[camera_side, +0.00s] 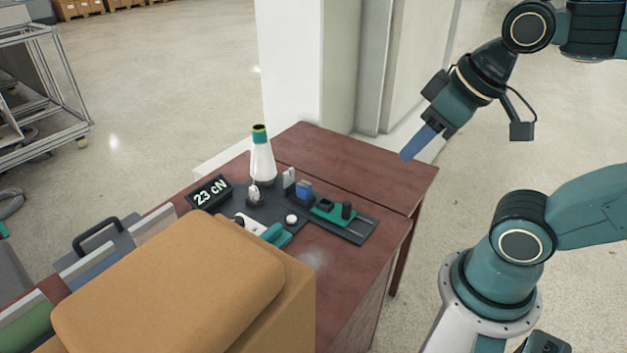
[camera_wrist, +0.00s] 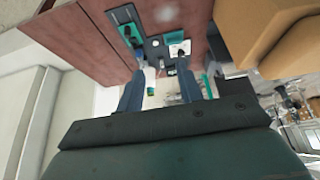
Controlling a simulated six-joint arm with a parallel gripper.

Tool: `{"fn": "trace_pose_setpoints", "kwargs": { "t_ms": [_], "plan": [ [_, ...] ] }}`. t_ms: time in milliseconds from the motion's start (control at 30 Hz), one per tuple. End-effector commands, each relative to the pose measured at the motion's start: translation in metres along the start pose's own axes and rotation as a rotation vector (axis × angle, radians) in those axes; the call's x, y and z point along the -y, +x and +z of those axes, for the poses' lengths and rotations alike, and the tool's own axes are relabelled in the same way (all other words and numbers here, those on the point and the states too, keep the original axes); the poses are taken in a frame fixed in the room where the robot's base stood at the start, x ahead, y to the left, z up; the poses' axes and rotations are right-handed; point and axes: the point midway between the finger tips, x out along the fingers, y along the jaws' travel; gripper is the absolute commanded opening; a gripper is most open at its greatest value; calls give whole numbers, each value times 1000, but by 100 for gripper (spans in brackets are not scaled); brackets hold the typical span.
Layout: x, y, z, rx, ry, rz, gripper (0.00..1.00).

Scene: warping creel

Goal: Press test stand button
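The test stand (camera_side: 265,212) is a dark base on the reddish-brown table, with a small round white button (camera_side: 291,219) on it. A black display (camera_side: 209,192) beside it reads "23 cN". A blue part (camera_side: 305,190) and a green slider block (camera_side: 333,211) sit on the stand's right side. My gripper (camera_side: 405,156) hangs above the table's right end, well to the right of the button and apart from it. In the wrist view my gripper (camera_wrist: 160,72) has two blue fingers spread apart with nothing held. The stand shows beyond them, small and blurred.
A white yarn cone (camera_side: 262,160) with a green and yellow top stands behind the stand. A large tan box-like form (camera_side: 175,290) fills the near left. A white pillar (camera_side: 290,70) rises behind the table. The table's right end (camera_side: 385,180) is clear.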

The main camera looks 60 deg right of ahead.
Motion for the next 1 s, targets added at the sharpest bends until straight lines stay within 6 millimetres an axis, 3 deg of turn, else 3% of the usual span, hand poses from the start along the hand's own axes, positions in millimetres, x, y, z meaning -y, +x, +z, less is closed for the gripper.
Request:
{"fn": "trace_pose_setpoints", "kwargs": {
  "t_ms": [33,167,1000],
  "plan": [
    [0,0,0,0,0,0,26],
    [0,0,0,0,0,0,1],
    [0,0,0,0,0,0,0]
  ]
}}
